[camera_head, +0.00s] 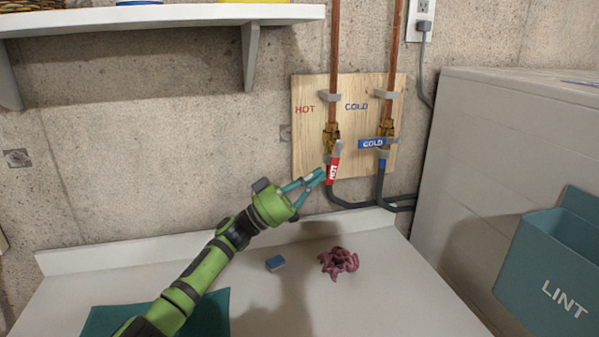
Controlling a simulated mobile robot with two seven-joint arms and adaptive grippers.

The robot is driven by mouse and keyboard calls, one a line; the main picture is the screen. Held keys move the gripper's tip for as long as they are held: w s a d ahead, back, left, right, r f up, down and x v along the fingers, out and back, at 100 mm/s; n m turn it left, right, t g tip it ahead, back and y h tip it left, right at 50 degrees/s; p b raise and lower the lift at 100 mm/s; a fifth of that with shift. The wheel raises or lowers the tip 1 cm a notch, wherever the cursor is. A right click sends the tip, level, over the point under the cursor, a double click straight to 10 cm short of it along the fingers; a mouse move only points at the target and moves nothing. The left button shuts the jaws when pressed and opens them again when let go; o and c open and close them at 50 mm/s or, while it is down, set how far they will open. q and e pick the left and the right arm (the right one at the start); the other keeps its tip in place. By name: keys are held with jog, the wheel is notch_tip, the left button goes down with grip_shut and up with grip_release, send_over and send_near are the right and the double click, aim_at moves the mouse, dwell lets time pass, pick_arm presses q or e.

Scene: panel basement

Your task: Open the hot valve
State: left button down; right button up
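The hot valve's red lever (333,171), lettered HOT, is on the left copper pipe, below the red HOT lettering on the wooden panel. It stands nearly upright, slightly tilted, its grey upper end leaning right. The blue cold valve lever (372,143) lies across the right pipe, nearly level. My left gripper (321,174) reaches up from the lower left, its teal fingertips together at the left edge of the red lever. No gap shows between the tips, and nothing shows held in them. Whether they touch the lever is unclear. My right gripper is not in view.
A wooden panel (310,140) backs the pipes. Dark hoses (350,204) run right below the valves. A grey appliance (480,150) and a teal LINT bin (550,275) stand right.

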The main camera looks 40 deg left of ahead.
pick_arm(q)
jog(key=shift+w+d+f, duration=0.2)
jog(key=shift+w+f, duration=0.05)
jog(key=shift+w+d+f, duration=0.1)
jog(key=shift+w+d, duration=0.05)
jog(key=shift+w, duration=0.05)
dwell(0.5)
jog(key=v, duration=1.2)
